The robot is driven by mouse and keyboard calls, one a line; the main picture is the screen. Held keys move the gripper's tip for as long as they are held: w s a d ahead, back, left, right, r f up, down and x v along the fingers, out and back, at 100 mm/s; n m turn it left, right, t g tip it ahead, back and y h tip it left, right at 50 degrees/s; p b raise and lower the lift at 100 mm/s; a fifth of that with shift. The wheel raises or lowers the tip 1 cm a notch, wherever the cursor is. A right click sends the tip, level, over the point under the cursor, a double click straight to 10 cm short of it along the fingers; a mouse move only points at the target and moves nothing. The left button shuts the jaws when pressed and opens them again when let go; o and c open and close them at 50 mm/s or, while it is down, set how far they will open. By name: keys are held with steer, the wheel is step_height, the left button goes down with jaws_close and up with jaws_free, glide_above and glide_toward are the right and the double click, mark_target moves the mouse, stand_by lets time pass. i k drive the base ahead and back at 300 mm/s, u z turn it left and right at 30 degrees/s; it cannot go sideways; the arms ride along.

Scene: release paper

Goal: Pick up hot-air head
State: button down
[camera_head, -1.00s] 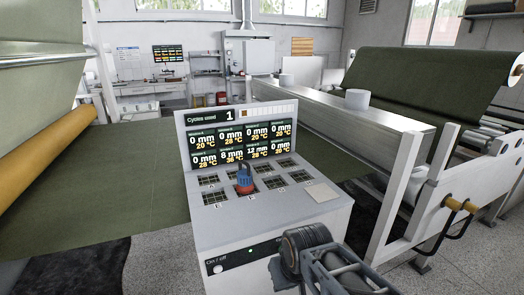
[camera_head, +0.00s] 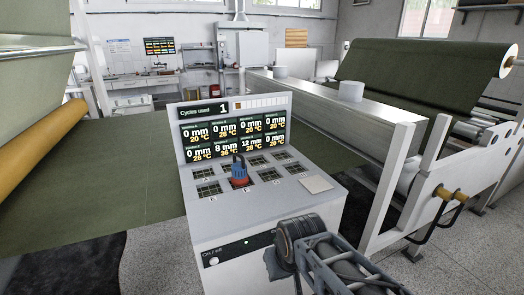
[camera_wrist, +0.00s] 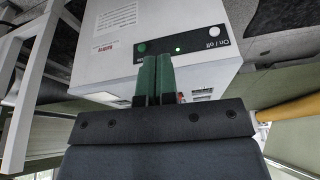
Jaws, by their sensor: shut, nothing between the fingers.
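The hot-air head (camera_head: 239,175), as I take it, is a small blue and red piece with a dark loop on top. It stands upright on a grid window in the front row of the console (camera_head: 225,235). My gripper (camera_wrist: 157,60) shows in the wrist view with its two green fingers together and nothing between them. The fingers point at the console's front panel, seen upside down with its On / off label. The hot-air head is apart from the fingers. In the head view my arm is at the lower right and its fingertips are not visible.
The console's screen (camera_head: 235,130) stands behind several grid windows and shows mm and °C readings. A pale square pad (camera_head: 315,184) lies at the console's right. A metal beam and white frame (camera_head: 395,180) stand to the right. Green sheet (camera_head: 140,165) lies left.

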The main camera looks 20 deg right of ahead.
mark_target(240, 178)
steer(key=z, duration=1.65)
steer(key=i, duration=0.9)
steer(key=u, duration=3.7)
steer(key=i, duration=0.5)
